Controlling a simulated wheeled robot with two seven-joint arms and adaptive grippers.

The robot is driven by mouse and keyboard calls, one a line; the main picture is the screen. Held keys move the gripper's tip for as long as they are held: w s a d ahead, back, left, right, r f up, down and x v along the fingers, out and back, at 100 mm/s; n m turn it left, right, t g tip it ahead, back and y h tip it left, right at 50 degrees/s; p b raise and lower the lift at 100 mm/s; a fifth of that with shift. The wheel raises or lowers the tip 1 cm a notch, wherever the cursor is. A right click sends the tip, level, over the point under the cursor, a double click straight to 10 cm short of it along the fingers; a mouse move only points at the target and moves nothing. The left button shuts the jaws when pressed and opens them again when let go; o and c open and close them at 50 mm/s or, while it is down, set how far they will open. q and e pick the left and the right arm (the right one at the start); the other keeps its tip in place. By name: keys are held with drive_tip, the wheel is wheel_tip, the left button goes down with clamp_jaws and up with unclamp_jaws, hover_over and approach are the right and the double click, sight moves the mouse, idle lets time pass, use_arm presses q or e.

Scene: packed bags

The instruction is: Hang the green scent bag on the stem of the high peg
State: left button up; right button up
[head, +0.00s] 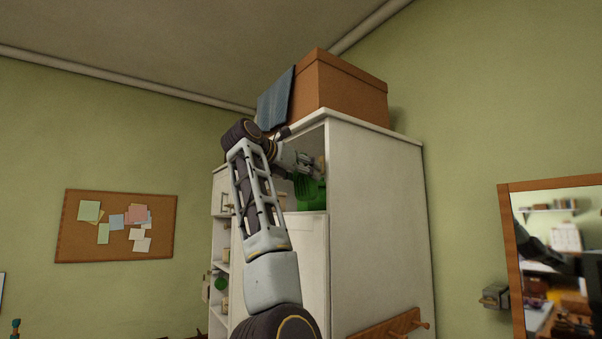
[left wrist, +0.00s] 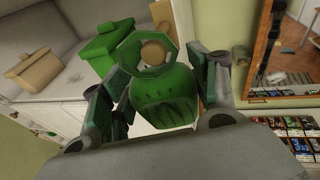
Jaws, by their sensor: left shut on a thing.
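The green scent bag (left wrist: 163,102) fills the middle of the left wrist view, with its ring-shaped loop at the top. My left gripper (left wrist: 162,85) is shut on it, one finger on each side. A round wooden peg end (left wrist: 153,52) shows inside the loop; I cannot tell whether the loop is around it or only in line with it. In the head view my left gripper (head: 310,162) is raised at the open upper compartment of the white cabinet (head: 375,205), with green shapes just below it. My right gripper is not in view.
A cardboard box (head: 340,90) with a blue cloth (head: 276,98) sits on the cabinet. A low peg rail (head: 385,328) is on the cabinet's side. A mirror (head: 555,260) hangs at right.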

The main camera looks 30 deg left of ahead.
use_arm(q)
drive_tip(key=shift+w+d, duration=0.3)
drive_tip(key=shift+w, duration=0.35)
drive_tip(key=shift+w+d, duration=0.25)
drive_tip(key=shift+w, duration=0.4)
drive_tip(key=shift+w+d+f, duration=0.15)
drive_tip(key=shift+w+f, duration=0.2)
drive_tip(key=shift+f, duration=0.15)
idle(1.1)
idle(0.4)
drive_tip(key=o, duration=1.1)
drive_tip(key=v, duration=1.2)
